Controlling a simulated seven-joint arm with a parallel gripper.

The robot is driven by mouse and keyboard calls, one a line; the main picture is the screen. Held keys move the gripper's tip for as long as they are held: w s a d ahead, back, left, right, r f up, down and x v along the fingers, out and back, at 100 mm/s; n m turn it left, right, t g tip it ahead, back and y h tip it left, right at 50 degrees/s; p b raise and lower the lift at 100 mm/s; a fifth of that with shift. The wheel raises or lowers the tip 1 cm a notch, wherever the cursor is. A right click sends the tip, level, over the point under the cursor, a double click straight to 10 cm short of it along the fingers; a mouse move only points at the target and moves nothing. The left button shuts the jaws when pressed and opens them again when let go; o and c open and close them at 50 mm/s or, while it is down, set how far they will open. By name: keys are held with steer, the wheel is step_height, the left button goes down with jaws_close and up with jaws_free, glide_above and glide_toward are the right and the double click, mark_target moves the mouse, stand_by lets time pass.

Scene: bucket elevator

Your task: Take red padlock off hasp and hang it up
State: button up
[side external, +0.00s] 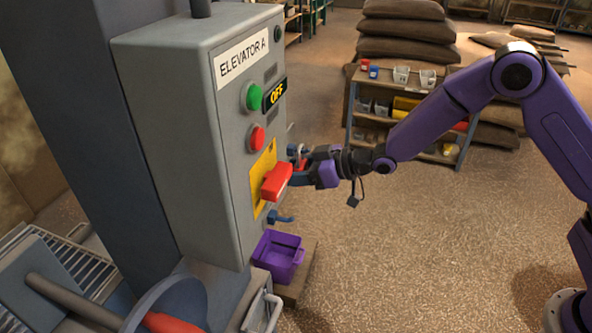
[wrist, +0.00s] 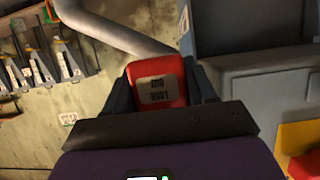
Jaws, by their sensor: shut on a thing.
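The red padlock (wrist: 157,84) is held between the two fingers of my gripper (wrist: 162,92), its pale label facing the wrist camera. In the side external view, a small part of the padlock (side external: 299,163) shows at the tips of my gripper (side external: 304,168), with a grey shackle above it. The padlock is close to the front of the grey control box (side external: 183,95). A large red handle (side external: 276,181) on a yellow plate (side external: 258,170) stands nearer the camera. The hasp is not clearly visible, and I cannot tell whether the shackle is through it. A blue hook (side external: 283,217) sticks out below.
A purple bin (side external: 278,255) stands below the hook. A shelf (side external: 405,115) and stacked sacks are further back. Open floor lies right of the box.

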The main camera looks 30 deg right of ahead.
steer(key=o, duration=1.2)
steer(key=v, duration=1.7)
steer(key=s+d+n+g+h, duration=0.1)
steer(key=s+d+g+h, duration=0.2)
steer(key=s, duration=0.6)
steer(key=s+d+n+g+h, duration=0.1)
steer(key=s+d+g+h, duration=0.2)
steer(key=s, duration=0.6)
steer(key=s+d+n+g+h, duration=0.1)
steer(key=s+d+g+h, duration=0.2)
steer(key=s, duration=0.7)
steer(key=shift+d+f+n, duration=0.1)
steer(key=shift+d+n, duration=0.15)
steer(key=shift+n, duration=0.05)
steer(key=shift+w, duration=0.1)
